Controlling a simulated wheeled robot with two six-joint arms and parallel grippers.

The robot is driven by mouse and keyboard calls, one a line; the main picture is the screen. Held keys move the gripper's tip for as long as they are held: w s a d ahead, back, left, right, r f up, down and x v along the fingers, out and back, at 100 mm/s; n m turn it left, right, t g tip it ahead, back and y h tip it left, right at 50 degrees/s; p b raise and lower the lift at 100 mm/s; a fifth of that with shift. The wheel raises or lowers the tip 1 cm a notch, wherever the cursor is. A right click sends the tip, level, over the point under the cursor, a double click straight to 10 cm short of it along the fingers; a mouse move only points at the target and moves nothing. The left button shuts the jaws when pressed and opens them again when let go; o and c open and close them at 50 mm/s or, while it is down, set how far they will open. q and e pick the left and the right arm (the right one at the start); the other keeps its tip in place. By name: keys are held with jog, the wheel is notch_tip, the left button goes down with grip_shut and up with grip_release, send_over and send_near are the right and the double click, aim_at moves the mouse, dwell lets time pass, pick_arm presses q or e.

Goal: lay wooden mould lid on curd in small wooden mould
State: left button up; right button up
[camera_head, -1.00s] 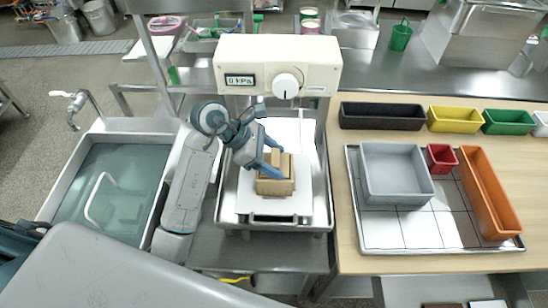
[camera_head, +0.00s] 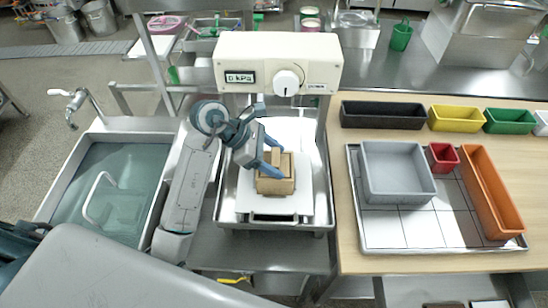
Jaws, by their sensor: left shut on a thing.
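The small wooden mould (camera_head: 276,187) stands on a white board (camera_head: 308,175) in a metal tray under the press. The wooden lid (camera_head: 276,163) shows as a light wooden piece with a raised bar at the mould's top. My left gripper (camera_head: 274,168) reaches in from the left and is shut on the lid, its blue fingers at the mould's opening. The lid looks level with or slightly inside the rim; its exact depth is hard to tell. The curd is hidden beneath lid and fingers. My right gripper is not in view.
The press head (camera_head: 278,64), with a dial and a display, hangs just behind and above the mould. A sink (camera_head: 110,190) lies to the left. On the right table, a grey bin (camera_head: 395,200), a red bin (camera_head: 441,158) and an orange bin (camera_head: 488,190) sit on a tray.

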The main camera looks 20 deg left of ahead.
pick_arm(q)
jog(key=shift+f, duration=0.2)
jog(key=o, duration=1.1)
jog(key=shift+s, duration=0.1)
jog(key=shift+c, duration=0.2)
jog(key=shift+o, duration=1.1)
jog(key=shift+r, duration=0.1)
jog(key=shift+a+r+p, duration=0.1)
jog(key=shift+r+p, duration=0.45)
jog(key=shift+r, duration=0.3)
jog(key=shift+r+p, duration=1.2)
jog(key=shift+r, duration=1.5)
jog(key=shift+f, duration=0.1)
